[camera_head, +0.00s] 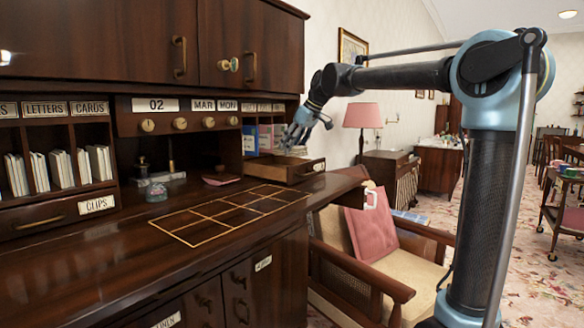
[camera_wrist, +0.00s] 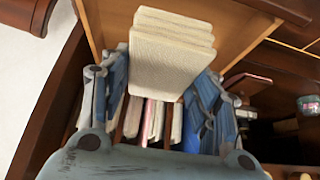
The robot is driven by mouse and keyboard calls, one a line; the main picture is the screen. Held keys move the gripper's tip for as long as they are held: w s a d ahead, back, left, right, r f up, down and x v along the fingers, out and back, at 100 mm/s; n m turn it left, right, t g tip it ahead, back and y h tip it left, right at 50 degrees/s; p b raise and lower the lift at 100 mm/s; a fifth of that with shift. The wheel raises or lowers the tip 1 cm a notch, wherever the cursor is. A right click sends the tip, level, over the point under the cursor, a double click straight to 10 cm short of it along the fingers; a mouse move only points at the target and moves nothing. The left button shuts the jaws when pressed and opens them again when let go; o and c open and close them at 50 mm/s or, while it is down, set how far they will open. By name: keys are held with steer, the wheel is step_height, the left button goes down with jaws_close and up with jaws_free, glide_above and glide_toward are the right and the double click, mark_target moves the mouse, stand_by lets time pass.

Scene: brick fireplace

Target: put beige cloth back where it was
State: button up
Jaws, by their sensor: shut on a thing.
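The beige cloth (camera_wrist: 172,55) is a folded, layered block between the fingers of my gripper (camera_wrist: 160,82) in the wrist view. My gripper is shut on it. In the head view my gripper (camera_head: 301,130) points down over the pulled-out drawer (camera_head: 292,172) at the right end of the desk's back unit. A small pale part of the cloth (camera_head: 297,151) shows under the fingers, at the drawer's opening. The drawer's light brown inside (camera_wrist: 115,18) shows beyond the cloth in the wrist view. I cannot tell whether the cloth touches the drawer floor.
Upright books (camera_head: 266,138) stand in a cubby just behind the drawer. A desk top with a gold grid (camera_head: 215,212) lies in front, mostly clear. A glass jar (camera_head: 156,192) stands further left. An armchair with a pink cushion (camera_head: 378,222) is to the right.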

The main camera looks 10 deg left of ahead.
steer(key=shift+d+f, duration=0.1)
steer(key=shift+f, duration=3.05)
steer(key=o, duration=1.1)
steer(key=shift+f, duration=0.1)
